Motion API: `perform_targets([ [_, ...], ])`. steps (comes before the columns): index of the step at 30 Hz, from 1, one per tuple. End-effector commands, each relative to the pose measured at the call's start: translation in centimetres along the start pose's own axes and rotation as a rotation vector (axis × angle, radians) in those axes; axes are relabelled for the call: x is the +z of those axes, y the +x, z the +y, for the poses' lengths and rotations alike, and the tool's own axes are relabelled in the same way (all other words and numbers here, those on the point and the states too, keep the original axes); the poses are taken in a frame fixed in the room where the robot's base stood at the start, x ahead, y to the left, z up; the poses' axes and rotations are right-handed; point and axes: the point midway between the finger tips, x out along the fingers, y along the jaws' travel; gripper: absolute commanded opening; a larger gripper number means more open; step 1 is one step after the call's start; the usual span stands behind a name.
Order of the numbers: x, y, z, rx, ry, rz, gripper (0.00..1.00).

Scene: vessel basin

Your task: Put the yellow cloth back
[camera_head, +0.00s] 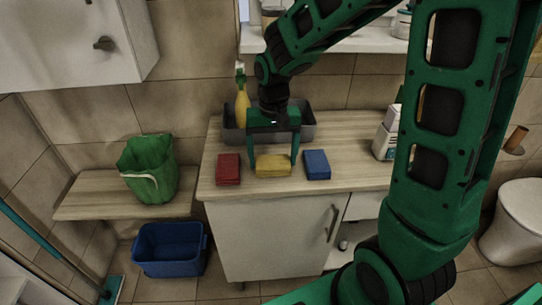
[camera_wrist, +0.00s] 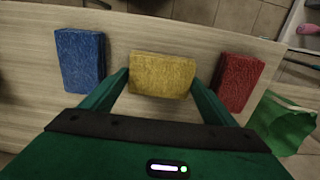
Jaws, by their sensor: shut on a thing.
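The yellow cloth (camera_head: 273,164) is a folded block near the front edge of the wooden counter, between a red cloth and a blue cloth. It also shows in the wrist view (camera_wrist: 162,74). My gripper (camera_head: 274,160) is shut on the yellow cloth, with one finger at each side of it. In the wrist view my gripper (camera_wrist: 160,82) points at the cloth from above. Whether the cloth touches the counter cannot be told for sure.
A red cloth (camera_head: 228,169) and a blue cloth (camera_head: 317,165) lie close on either side. A grey basin (camera_head: 308,131) with a yellow bottle (camera_head: 242,104) stands behind. White bottles (camera_head: 385,140) stand at the right.

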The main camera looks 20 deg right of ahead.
Motion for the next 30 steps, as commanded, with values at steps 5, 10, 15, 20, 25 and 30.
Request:
perform_targets([
  [5,0.0,0.2,0.0,0.0,0.0,0.0,0.83],
  [10,0.0,0.2,0.0,0.0,0.0,0.0,0.99],
  [15,0.0,0.2,-0.1,0.0,-0.001,0.0,0.99],
  [20,0.0,-0.6,-0.1,-0.001,-0.001,0.002,0.99],
  [25,-0.1,-3.4,-0.1,-0.002,-0.002,0.005,0.99],
  [30,-0.1,-6.9,-0.1,-0.003,-0.002,0.005,0.99],
])
